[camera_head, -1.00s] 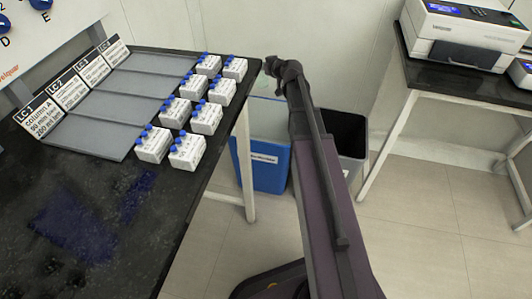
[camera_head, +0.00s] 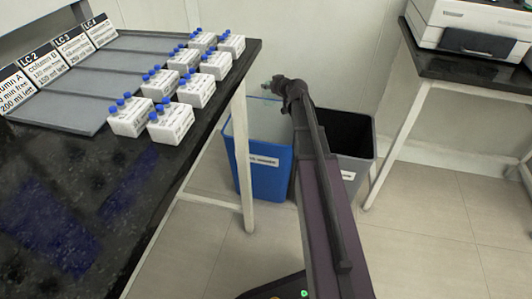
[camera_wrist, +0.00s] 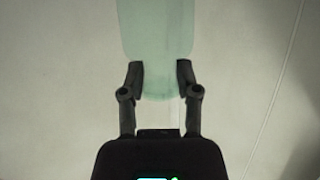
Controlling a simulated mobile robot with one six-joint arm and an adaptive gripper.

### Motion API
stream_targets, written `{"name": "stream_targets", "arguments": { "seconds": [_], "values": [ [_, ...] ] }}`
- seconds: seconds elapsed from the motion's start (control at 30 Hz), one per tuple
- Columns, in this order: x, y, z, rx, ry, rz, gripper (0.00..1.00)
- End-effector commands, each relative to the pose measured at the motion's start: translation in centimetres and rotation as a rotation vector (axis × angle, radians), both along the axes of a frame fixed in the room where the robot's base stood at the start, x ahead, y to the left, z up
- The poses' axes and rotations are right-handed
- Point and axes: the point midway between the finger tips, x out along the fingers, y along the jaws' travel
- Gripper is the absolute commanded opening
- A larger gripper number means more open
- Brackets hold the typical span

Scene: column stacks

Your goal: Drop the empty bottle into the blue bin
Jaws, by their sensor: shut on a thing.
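My gripper (camera_wrist: 160,72) is shut on a pale green, translucent bottle (camera_wrist: 157,30) in the wrist view. The bottle stretches from between the fingers past the top edge, so its far end is out of frame. In the head view my gripper (camera_head: 275,87) is small and its fingers are hard to make out; it is high, near the back rim of the blue bin as seen in the picture. The blue bin (camera_head: 270,178) stands on the floor right of the bench, with a white label. My arm hides part of its right side.
A dark grey bin (camera_head: 358,168) stands right of the blue bin, partly behind my arm. The black bench (camera_head: 165,160) on the left holds white bottle boxes (camera_head: 172,122) and a grey tray (camera_head: 80,82). A second table (camera_head: 470,80) with a printer (camera_head: 470,25) is right. Floor is clear in front.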

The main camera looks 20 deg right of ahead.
Motion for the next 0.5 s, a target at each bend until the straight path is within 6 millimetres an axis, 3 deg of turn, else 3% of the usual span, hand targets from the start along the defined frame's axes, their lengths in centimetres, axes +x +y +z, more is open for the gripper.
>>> {"name": "stream_targets", "arguments": {
  "seconds": [0.5],
  "values": [
    [0.00, 0.02, -0.47, 0.000, 0.000, 0.000, 0.00]
  ]
}}
